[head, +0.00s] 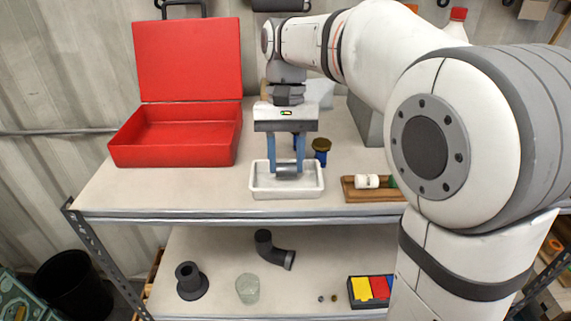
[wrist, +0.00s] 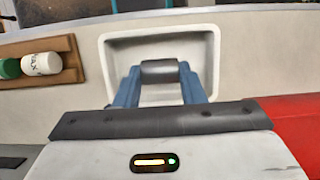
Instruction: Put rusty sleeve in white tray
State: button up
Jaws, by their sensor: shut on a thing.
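My gripper (head: 286,168) points down at the white tray (head: 257,191), its blue fingers shut on a small dark grey cylinder, which I take for the sleeve (head: 288,171). No rust colour is clear on it. In the wrist view the sleeve (wrist: 160,68) lies sideways between the two fingertips, with the inside of the white tray (wrist: 115,72) around and behind it. The sleeve is within the tray's outline in both views. I cannot tell whether it touches the tray floor.
An open red toolbox (head: 172,158) stands left of the tray. A brown-topped blue item (head: 321,148) stands close behind on the right. A wooden tray (head: 352,195) with a white container (head: 367,181) is to the right. Bare tabletop lies left of the white tray.

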jog(key=shift+f, duration=0.9)
jog(key=shift+f, duration=0.2)
jog(key=o, duration=1.1)
jog(key=shift+r, duration=0.1)
jog(key=v, duration=1.2)
jog(key=shift+r, duration=0.1)
